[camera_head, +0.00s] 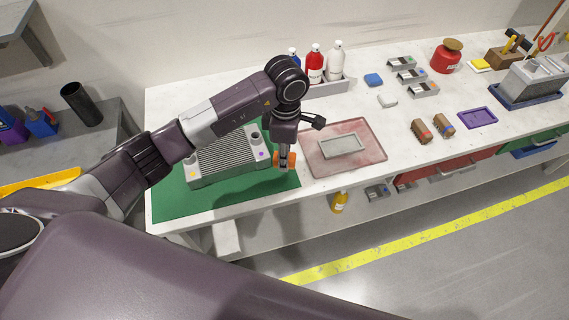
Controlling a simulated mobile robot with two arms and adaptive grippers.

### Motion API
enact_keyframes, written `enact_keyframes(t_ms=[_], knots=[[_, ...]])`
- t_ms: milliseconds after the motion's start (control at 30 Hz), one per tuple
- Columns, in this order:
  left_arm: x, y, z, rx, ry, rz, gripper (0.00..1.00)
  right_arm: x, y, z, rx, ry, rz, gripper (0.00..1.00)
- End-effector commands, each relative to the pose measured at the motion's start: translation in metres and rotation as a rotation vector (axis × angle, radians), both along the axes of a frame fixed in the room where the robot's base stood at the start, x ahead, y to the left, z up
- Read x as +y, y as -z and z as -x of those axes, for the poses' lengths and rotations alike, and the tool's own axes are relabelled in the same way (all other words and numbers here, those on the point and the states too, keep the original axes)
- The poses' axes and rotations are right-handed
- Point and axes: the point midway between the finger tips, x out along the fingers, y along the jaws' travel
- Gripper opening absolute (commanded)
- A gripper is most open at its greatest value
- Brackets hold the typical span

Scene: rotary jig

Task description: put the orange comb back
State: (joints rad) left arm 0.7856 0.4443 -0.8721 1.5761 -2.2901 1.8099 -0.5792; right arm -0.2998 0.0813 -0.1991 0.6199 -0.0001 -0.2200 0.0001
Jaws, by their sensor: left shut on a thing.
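My left gripper (284,165) points down over the right edge of the green mat (170,204). It is shut on the orange comb (291,159), which shows as small orange parts on both sides of the fingers. The fingers hide the middle of the comb. A grey ribbed jig block (228,162) sits on the mat just left of the gripper, partly behind my arm. I cannot tell whether the comb touches the mat. My right gripper is not in view.
A reddish tray (370,155) with a grey frame (341,144) lies right of the gripper. Bottles (315,65) stand in a rack behind. Brown rolls (421,131), a purple tray (477,117) and a red pot (446,56) are further right. The bench's front edge is close.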

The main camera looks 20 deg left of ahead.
Motion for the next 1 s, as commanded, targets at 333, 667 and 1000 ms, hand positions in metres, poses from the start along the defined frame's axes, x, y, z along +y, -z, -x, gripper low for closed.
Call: enact_keyframes(t_ms=[333,667,1000], knots=[[-0.001,0.039,0.001,0.005,-0.002,0.002,0.01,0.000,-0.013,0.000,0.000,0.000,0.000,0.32],[-0.001,0.056,-0.001,-0.001,0.000,0.002,0.01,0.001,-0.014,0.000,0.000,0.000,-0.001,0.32],[0.000,0.058,-0.001,-0.001,-0.001,0.001,0.39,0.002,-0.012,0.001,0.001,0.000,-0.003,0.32]])
